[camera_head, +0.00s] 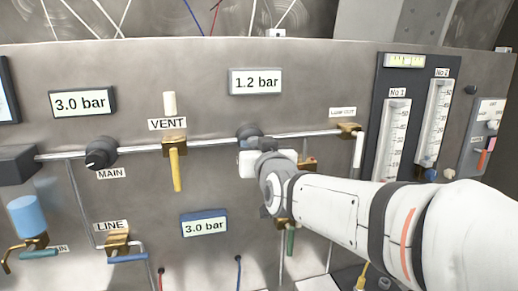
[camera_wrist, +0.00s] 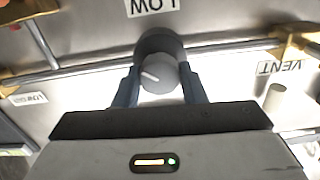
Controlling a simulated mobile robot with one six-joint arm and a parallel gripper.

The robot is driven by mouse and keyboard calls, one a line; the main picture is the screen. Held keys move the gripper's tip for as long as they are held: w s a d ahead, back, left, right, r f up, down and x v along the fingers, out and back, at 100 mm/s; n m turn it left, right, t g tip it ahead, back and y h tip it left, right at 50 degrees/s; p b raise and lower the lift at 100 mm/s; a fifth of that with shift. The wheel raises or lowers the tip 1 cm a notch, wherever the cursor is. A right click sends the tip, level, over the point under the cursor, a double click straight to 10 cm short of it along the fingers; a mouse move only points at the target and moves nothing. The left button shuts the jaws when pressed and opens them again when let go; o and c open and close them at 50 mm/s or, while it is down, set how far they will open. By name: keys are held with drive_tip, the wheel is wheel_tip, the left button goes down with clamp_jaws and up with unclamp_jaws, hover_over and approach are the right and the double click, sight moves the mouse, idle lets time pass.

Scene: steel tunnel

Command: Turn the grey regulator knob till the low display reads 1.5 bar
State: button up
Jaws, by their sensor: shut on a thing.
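The grey regulator knob (camera_wrist: 159,75) shows in the wrist view with a pale pointer line on its face, under an upside-down LOW label (camera_wrist: 153,6). My gripper (camera_wrist: 160,92) has one finger on each side of the knob and is shut on it. In the head view the knob (camera_head: 249,132) is partly hidden behind my gripper (camera_head: 255,148). The display above it (camera_head: 255,82) reads 1.2 bar.
A MAIN knob (camera_head: 101,153) sits at left under a 3.0 bar display (camera_head: 83,102). A yellow VENT handle (camera_head: 177,170) hangs left of my gripper. Another 3.0 bar display (camera_head: 204,224) is below. Flow tubes (camera_head: 393,138) stand at right.

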drive_tip(key=m+b, duration=0.5)
drive_tip(key=b, duration=0.3)
drive_tip(key=shift+m, duration=0.4)
drive_tip(key=o, duration=1)
